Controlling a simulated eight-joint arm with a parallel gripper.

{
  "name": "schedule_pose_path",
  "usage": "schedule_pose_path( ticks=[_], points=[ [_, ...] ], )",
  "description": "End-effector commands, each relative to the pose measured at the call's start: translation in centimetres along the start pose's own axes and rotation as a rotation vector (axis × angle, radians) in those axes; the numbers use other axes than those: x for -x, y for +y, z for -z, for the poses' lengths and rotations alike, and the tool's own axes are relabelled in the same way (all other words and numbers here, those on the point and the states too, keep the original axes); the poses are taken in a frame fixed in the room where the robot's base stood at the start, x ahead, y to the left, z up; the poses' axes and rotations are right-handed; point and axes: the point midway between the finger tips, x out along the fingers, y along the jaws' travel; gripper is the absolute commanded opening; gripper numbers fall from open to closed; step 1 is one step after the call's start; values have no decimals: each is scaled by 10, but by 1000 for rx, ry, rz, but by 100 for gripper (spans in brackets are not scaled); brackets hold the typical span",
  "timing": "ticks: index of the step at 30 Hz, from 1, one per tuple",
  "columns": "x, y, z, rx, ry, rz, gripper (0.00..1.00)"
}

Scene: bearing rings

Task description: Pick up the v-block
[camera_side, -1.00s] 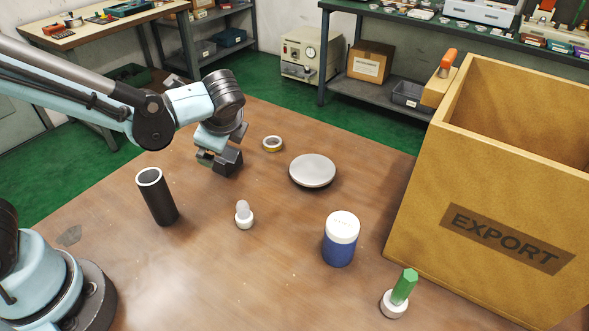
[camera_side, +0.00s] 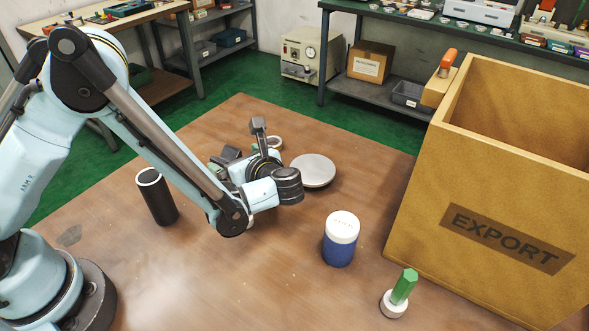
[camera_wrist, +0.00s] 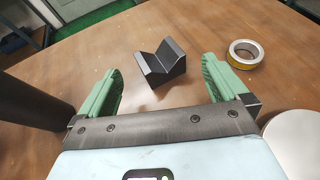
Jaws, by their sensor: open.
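The v-block is a dark grey block with a V-shaped notch on top (camera_wrist: 168,72). It stands on the brown table ahead of my gripper (camera_wrist: 161,66) in the wrist view, and lies between the lines of its two green fingers. The fingers are open and apart from the block, with nothing held between them. In the side view a dark shape beside my gripper (camera_side: 219,166) looks like the v-block (camera_side: 231,153), partly hidden by my wrist.
A ring with a yellow side (camera_wrist: 245,54) lies right of the block. A pale round disc (camera_side: 313,170) is close to my wrist. A black tube (camera_side: 158,198) stands left, a blue jar (camera_side: 340,240) front right. A wooden EXPORT crate (camera_side: 490,190) fills the right side.

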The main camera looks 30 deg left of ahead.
Motion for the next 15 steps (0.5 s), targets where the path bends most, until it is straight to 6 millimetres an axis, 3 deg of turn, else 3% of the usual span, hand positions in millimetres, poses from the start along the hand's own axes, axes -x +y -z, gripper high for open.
schedule_pose_path(
  ticks=[3, 10, 15],
  points=[
    [-18, 0, 0, 2, 0, -2, 100],
    [-33, 0, 0, 1, 1, 0, 100],
    [-57, 3, -2, 3, 1, -3, 100]
  ],
)
